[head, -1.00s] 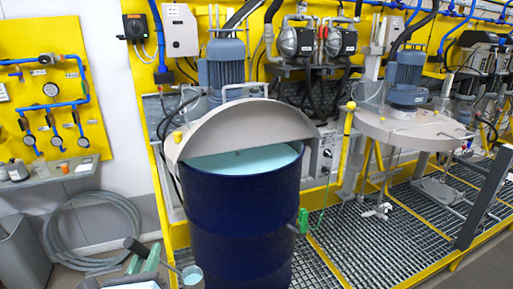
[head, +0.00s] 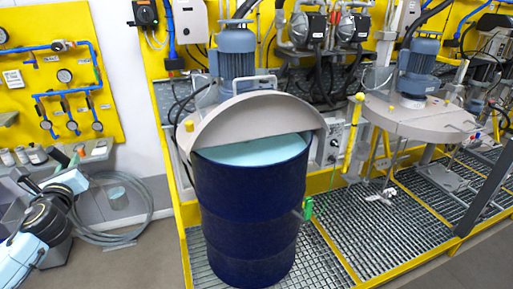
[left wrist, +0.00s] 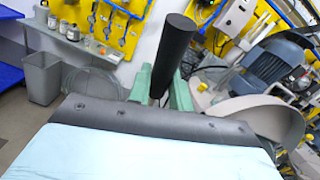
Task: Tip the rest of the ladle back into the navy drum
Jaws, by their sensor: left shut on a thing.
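The navy drum (head: 250,215) stands upright at the centre of the head view. Its front half is open and shows pale blue liquid (head: 265,151) near the rim. A grey half-round cover (head: 255,120) stands over the back of it. My left gripper (head: 72,160) is to the left of the drum and well apart from it. In the left wrist view its green fingers (left wrist: 160,90) are shut on a black round handle (left wrist: 173,50), which looks like the ladle's. The ladle's cup is hidden in both views. My right gripper is not in view.
A shelf with small jars (head: 30,154), a grey hose coil (head: 125,205) and a grey bin (left wrist: 42,78) are at the left. A yellow-edged grating (head: 350,235) lies right of the drum. A second agitator lid (head: 415,115) stands further right.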

